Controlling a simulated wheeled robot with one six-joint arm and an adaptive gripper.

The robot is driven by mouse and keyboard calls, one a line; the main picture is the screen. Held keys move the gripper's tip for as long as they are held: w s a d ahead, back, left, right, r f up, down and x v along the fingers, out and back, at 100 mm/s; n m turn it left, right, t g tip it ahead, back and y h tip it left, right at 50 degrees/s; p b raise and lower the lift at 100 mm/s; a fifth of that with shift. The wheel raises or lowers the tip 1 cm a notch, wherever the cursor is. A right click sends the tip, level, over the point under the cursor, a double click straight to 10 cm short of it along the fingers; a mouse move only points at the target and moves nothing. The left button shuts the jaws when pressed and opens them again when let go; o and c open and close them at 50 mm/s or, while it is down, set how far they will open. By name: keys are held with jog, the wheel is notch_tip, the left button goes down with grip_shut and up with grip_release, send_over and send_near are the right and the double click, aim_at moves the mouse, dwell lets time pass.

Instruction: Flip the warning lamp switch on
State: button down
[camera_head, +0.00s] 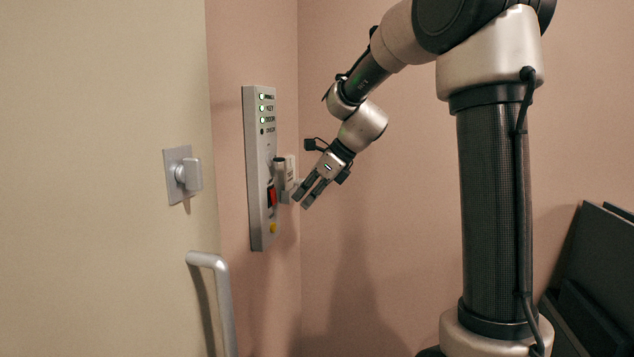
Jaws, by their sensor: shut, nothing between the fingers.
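A tall grey control panel (259,220) is fixed to the pink wall in the camera_head view. It has a column of small indicator lights (262,108) at the top, of which the upper ones glow green. A red switch (272,196) sits in a dark frame lower on the panel, with a yellow button (272,229) below it. A pale wall fitting (290,166) stands just right of the panel, partly hidden. I cannot tell which of these is the warning lamp switch. My gripper (301,199) is shut and empty, pointing down-left, just right of the red switch; contact cannot be judged.
Dark panels (600,260) stand at lower right. The wall below my gripper is clear.

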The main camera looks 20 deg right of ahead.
aim_at(274, 196)
jog(key=shift+w+a+f, duration=0.3)
jog(key=shift+w+a, duration=0.35)
jog(key=shift+a, duration=0.25)
jog(key=shift+w+a+f, duration=0.25)
jog(key=shift+w+a, duration=0.4)
jog(key=shift+a, duration=0.25)
jog(key=shift+w+a+f, duration=0.15)
jog(key=shift+a, duration=0.1)
jog(key=shift+r, duration=0.85)
